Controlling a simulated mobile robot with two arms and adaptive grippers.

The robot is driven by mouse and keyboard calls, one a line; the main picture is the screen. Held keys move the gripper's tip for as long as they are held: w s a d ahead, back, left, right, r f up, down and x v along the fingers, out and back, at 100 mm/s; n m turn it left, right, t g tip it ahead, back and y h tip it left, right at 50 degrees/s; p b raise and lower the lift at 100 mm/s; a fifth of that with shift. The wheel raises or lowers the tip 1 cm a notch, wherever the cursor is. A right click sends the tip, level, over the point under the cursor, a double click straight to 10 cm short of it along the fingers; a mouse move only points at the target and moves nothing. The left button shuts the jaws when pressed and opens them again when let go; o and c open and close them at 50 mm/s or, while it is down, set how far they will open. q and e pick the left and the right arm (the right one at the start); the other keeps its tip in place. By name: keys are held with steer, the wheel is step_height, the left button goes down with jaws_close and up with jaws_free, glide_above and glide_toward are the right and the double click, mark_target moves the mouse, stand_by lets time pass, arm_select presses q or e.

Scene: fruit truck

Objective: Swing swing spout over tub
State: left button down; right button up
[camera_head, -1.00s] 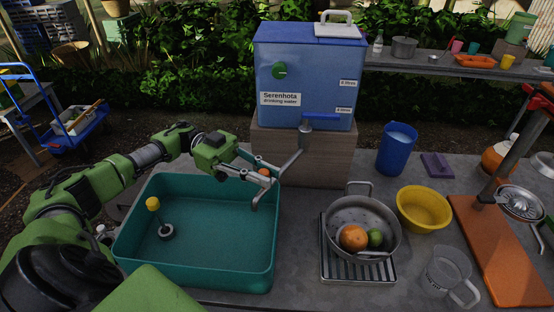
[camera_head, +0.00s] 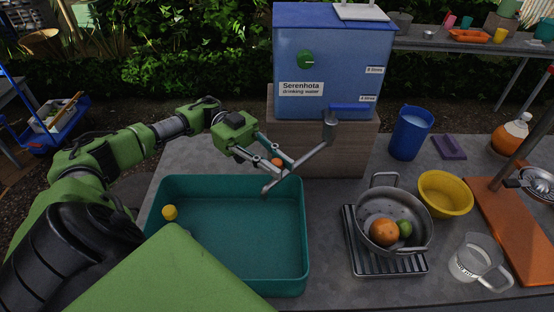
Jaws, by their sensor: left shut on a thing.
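The grey swing spout (camera_head: 305,160) runs from the tap of the blue drinking water tank (camera_head: 335,65) down to the left. Its bent tip overlaps the back right part of the teal tub (camera_head: 307,235) in the picture. My left gripper (camera_head: 283,169) is shut on the spout near its outer end. A small orange thing (camera_head: 278,162) shows at the fingers. The blue tap handle (camera_head: 351,107) sits above the spout's joint. My right gripper is out of view.
Right of the tub, a steel colander (camera_head: 371,216) with orange and green fruit stands on a grooved tray (camera_head: 380,268). A yellow bowl (camera_head: 445,193), a blue cup (camera_head: 410,133) and a clear jug (camera_head: 476,262) stand farther right. A wooden block (camera_head: 350,150) supports the tank.

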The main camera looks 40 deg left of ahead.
arm_select(q)
steer(key=shift+a+f, duration=0.1)
steer(key=c, duration=1.9)
jaws_free()
steer(key=shift+a, duration=0.15)
steer(key=a, duration=0.7)
steer(key=shift+w+a, duration=0.2)
steer(key=shift+w, duration=0.25)
